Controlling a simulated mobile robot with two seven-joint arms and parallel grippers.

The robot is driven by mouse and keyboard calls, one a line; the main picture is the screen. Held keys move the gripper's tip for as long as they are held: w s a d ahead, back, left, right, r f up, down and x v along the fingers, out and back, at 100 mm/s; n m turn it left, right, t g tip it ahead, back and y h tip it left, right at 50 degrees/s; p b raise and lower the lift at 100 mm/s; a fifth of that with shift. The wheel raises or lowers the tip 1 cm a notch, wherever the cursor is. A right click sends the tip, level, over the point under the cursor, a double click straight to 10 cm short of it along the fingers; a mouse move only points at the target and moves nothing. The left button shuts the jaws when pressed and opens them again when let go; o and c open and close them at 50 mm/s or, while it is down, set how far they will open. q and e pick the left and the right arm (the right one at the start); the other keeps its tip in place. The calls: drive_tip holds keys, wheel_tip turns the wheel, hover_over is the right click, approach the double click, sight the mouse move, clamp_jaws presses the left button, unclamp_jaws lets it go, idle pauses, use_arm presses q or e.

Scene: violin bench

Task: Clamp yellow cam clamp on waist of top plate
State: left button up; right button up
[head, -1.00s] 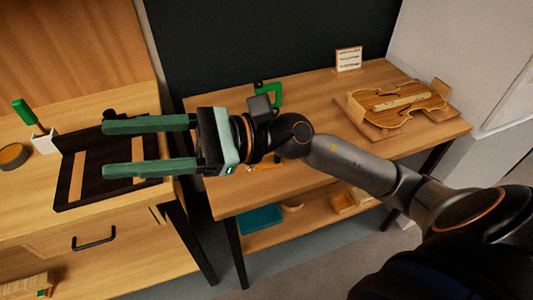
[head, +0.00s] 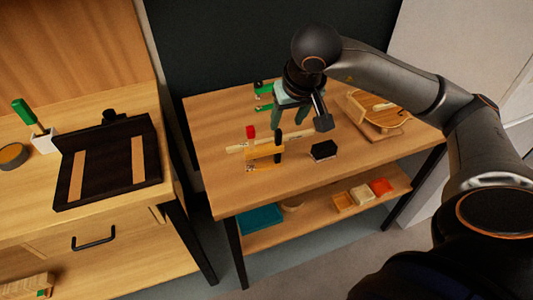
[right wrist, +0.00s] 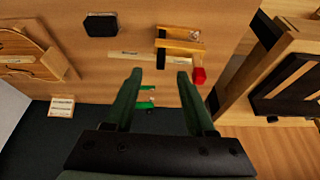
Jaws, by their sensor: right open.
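The yellow cam clamp (head: 265,154), with a red piece and dark parts, is on the middle of the bench, beside a pale wooden strip. It also shows in the right wrist view (right wrist: 183,46). My right gripper (head: 289,118) is open and empty, green fingers pointing down over the back middle of the bench. In the right wrist view its fingers (right wrist: 160,78) are apart, short of the yellow clamp. My left gripper is out of view.
A green clamp (head: 263,92) lies at the back, close to my right gripper. A black block (head: 323,150) sits right of the yellow clamp. A dark tray (head: 110,170) is on the left workbench. The bench's front left is clear.

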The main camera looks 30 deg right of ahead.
sight(279, 131)
drive_tip(key=x, duration=0.4)
drive_tip(key=shift+w+f, duration=0.15)
drive_tip(key=shift+f, duration=0.2)
drive_tip(key=shift+w+x, duration=0.2)
drive_tip(key=shift+x, duration=1.15)
drive_tip(key=shift+w+x, duration=0.2)
drive_tip(key=shift+x, duration=1.1)
drive_tip(key=shift+d+r, duration=0.1)
drive_tip(key=shift+r, duration=0.15)
clamp_jaws()
